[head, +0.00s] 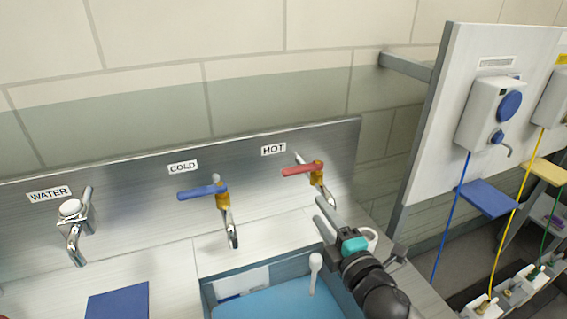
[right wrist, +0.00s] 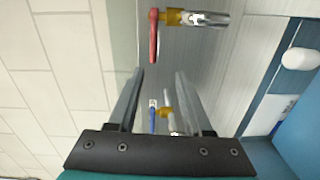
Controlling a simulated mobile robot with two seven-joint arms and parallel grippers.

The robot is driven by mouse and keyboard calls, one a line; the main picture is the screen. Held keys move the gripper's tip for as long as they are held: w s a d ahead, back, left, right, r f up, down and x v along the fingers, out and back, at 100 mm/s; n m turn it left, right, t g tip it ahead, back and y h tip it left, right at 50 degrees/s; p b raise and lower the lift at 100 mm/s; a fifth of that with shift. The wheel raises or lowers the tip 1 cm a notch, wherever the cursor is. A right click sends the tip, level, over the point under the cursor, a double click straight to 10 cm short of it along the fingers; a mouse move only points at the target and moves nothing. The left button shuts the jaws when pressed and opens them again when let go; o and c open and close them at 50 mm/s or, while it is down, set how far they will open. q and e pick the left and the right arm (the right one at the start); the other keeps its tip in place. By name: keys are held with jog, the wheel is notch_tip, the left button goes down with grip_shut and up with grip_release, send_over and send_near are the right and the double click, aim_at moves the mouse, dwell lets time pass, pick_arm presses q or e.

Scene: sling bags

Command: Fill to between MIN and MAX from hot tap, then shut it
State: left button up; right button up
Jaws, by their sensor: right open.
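The hot tap has a red lever (head: 298,170) on a brass body under the HOT label (head: 273,149). Its lever points left in the head view, and no stream shows from its spout. My right gripper (head: 324,211) is open and empty, just below and in front of this tap. In the right wrist view the red lever (right wrist: 153,38) lies beyond the fingertips, apart from them. A blue-floored basin (head: 275,303) is below the taps, partly hidden by my right arm. I see no MIN or MAX marks. My left gripper is not in view.
The cold tap's blue lever (head: 202,191) and a chrome water tap (head: 73,225) stand to the left. A white-knobbed stick (head: 315,262) rises by the basin. A blue pad (head: 118,303) lies at lower left. A white panel (head: 436,120) stands right.

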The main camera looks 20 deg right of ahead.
aim_at(294, 174)
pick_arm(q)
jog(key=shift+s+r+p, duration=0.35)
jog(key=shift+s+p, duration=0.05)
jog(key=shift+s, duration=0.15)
pick_arm(e)
jog(key=shift+n+y, duration=0.3)
jog(key=shift+n, duration=0.1)
jog(key=w, duration=1)
jog(key=w+r, duration=0.1)
jog(key=w, duration=0.4)
jog(key=shift+w+d, duration=0.2)
jog(key=shift+d, duration=0.1)
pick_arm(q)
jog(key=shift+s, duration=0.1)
pick_arm(e)
grip_shut()
